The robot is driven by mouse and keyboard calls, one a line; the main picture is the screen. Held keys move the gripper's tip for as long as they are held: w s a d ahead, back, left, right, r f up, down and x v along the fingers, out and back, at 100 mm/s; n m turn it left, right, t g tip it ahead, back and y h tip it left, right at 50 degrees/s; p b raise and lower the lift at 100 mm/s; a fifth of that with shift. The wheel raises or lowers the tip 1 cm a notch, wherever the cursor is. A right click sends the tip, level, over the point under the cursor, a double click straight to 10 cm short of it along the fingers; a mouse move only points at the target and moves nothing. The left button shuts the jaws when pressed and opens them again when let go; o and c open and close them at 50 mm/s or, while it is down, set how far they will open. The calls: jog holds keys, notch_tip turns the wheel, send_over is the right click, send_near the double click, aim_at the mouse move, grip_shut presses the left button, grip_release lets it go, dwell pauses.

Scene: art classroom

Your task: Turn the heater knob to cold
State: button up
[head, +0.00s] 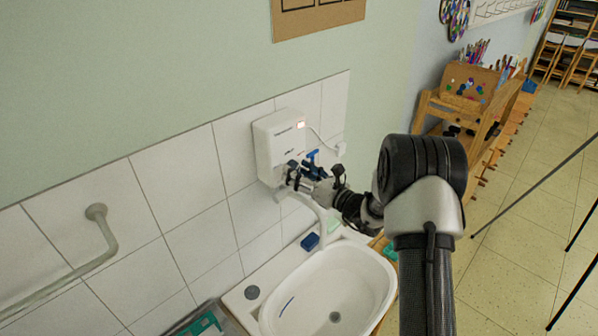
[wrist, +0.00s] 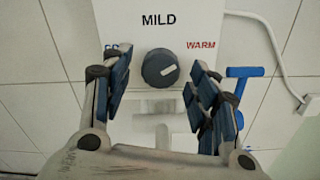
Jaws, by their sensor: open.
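The white heater (head: 278,143) hangs on the tiled wall above the sink. Its dark round knob (wrist: 160,68) shows in the wrist view, under the word MILD, with WARM at its right. The label at its left is mostly hidden by a finger. A short white mark on the knob lies right of its middle, nearly level and tilted slightly up to the right. My gripper (wrist: 158,78) is open, with one blue-padded finger on each side of the knob and a gap on both sides. In the head view my gripper (head: 300,178) is at the heater's lower front and hides the knob.
A blue lever (wrist: 246,73) is right of the right finger. A white cable (wrist: 275,50) runs down beside the heater. Below are the faucet (head: 318,215) and white sink (head: 335,290). A grey pipe rail (head: 75,265) is on the left wall.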

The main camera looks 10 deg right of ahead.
jog(key=shift+c, duration=0.4)
jog(key=c, duration=1)
